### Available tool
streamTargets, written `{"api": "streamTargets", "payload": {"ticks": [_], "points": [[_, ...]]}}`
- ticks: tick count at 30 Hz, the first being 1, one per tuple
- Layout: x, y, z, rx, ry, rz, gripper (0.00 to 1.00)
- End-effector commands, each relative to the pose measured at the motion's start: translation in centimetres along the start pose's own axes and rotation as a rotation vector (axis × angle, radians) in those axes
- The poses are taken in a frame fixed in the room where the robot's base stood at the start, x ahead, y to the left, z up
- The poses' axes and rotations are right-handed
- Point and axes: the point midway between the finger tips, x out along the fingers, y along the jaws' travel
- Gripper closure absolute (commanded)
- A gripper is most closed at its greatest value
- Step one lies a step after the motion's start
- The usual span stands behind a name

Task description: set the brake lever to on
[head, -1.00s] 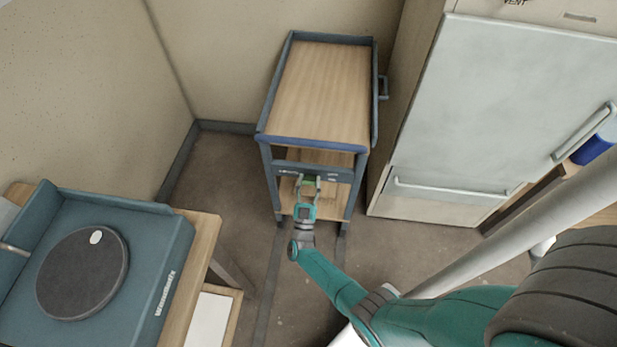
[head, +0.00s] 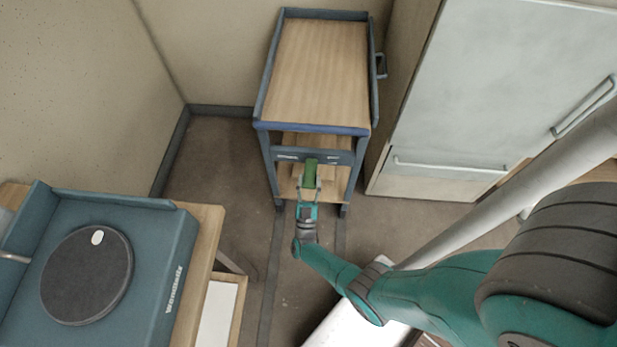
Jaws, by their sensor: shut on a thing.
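The brake lever (head: 310,171) is a green handle on the blue-grey crossbar (head: 341,157) at the front of the cart. The fingers hide part of that end. Small white markings show on the bar to the left and right of the lever, too small to read.
The cart (head: 318,75) has a bare wooden top and a lower shelf. A white cabinet (head: 470,95) stands close on its right. A potter's wheel (head: 87,275) in a blue tray is at the lower left. Floor between wheel and cart is clear.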

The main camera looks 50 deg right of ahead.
Motion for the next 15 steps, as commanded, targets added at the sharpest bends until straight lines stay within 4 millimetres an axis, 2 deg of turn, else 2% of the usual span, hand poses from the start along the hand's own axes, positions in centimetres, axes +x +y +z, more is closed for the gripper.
{"api": "streamTargets", "payload": {"ticks": [15], "points": [[-0.74, 0.18, 0.71, -0.005, -0.017, -0.007, 1.00]]}}
